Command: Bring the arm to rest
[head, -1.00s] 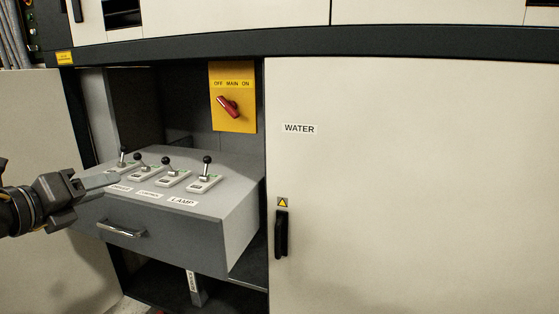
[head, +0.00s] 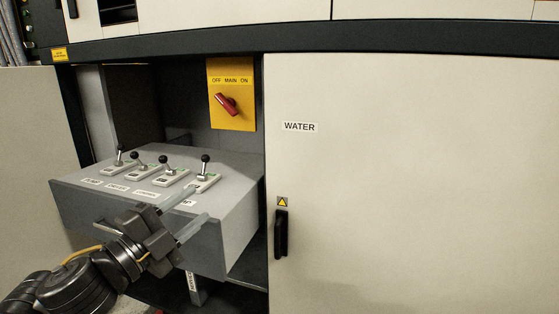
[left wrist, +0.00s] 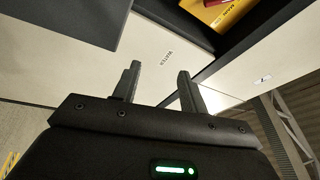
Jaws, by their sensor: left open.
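My left gripper (head: 192,213) is in front of the grey drawer box (head: 85,204), at its right front, and covers part of the front face and of the rightmost label. Its two fingers are apart with nothing between them. In the left wrist view the open fingers (left wrist: 158,88) also show empty, with the white WATER door (left wrist: 150,55) beyond. I cannot tell whether the gripper touches the box. My right gripper is not in view.
Several toggle switches (head: 165,175) with black knobs stand on top of the box. A yellow panel with a red rotary switch (head: 227,104) is behind. The closed WATER door (head: 420,190) with a black handle (head: 281,235) is at right.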

